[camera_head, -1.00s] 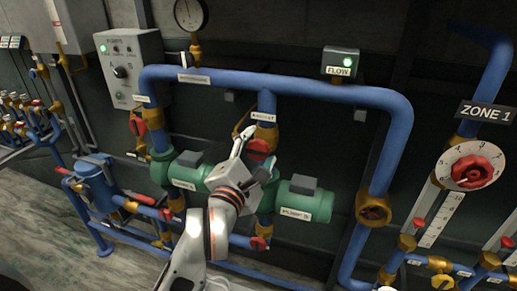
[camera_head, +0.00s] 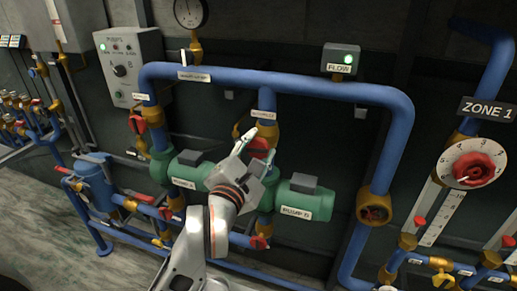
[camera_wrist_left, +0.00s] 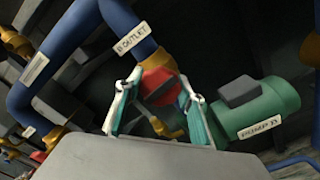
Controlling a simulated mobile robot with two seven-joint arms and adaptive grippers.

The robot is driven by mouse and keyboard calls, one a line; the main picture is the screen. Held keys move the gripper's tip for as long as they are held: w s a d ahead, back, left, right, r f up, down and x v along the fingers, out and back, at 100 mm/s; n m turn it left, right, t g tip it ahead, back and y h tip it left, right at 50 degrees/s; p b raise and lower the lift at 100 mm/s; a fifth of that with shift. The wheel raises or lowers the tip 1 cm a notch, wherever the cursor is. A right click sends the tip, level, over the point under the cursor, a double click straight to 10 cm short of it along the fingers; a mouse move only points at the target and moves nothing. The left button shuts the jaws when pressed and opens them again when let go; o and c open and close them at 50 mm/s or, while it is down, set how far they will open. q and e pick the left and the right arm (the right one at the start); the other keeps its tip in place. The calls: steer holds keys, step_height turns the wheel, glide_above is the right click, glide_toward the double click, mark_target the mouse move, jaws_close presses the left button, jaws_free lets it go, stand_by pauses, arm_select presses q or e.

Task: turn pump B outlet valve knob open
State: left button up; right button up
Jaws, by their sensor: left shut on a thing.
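The red pump B outlet valve knob (camera_head: 260,144) sits on a brass valve body on the vertical blue pipe above green pump B (camera_head: 305,202). My left gripper (camera_head: 257,147) is at the knob, its fingers partly covering it. In the left wrist view the knob (camera_wrist_left: 158,88) lies between the two fingers (camera_wrist_left: 156,96), below the "B OUTLET" label (camera_wrist_left: 132,37). The gripper is shut on the knob. The exact finger contact is hard to see. My right gripper is out of view.
Pump A (camera_head: 187,172) stands left of my left wrist. The blue header pipe (camera_head: 290,82) runs above, with the lit FLOW box (camera_head: 341,60) over it. The pump control box (camera_head: 129,68) is at upper left. A red zone dial (camera_head: 473,163) is at right.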

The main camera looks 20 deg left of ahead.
arm_select(q)
steer(key=n+b, duration=0.1)
steer(key=n, duration=0.1)
steer(key=shift+n, duration=0.3)
steer(key=n+b, duration=0.2)
steer(key=n, duration=0.3)
steer(key=shift+f+n+b, duration=0.1)
steer(key=shift+n+b, duration=0.2)
steer(key=shift+b, duration=0.05)
steer(key=n+b, duration=0.3)
steer(key=n, duration=0.2)
steer(key=shift+n+b, duration=0.95)
steer(key=shift+n, duration=0.65)
steer(key=o, duration=1.1)
steer(key=shift+o, duration=0.2)
steer(key=shift+r, duration=0.2)
